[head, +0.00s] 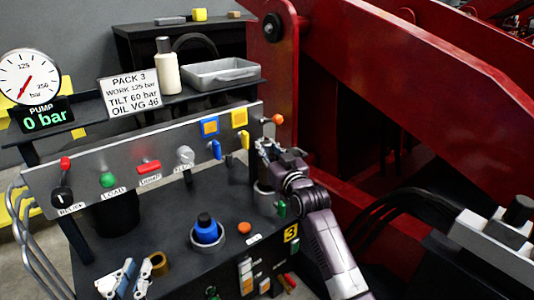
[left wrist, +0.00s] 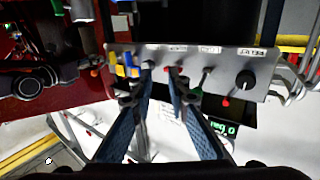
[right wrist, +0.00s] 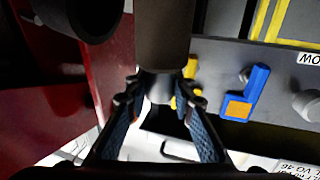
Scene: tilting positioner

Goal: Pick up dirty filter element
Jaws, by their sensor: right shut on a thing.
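A dark grey-brown cylinder, seemingly the dirty filter element (right wrist: 163,35), fills the top middle of the right wrist view. Its narrower, paler end lies between the fingertips of my right gripper (right wrist: 160,92), which is shut on it. In the head view my right gripper (head: 272,155) is at the right end of the control panel, partly hidden by its own wrist. A grey cylinder (head: 264,197) shows just below it. My left gripper (left wrist: 160,98) is open and empty in the left wrist view, pointing towards the panel. I cannot make it out in the head view.
A dark open cup (right wrist: 85,12) is beside the cylinder in the right wrist view. The control panel (head: 130,165) carries levers and knobs. A blue-capped part (head: 206,230) stands on the bench. A grey tray (head: 220,74) and bottle (head: 167,65) are on the shelf. A red machine arm (head: 400,70) is at right.

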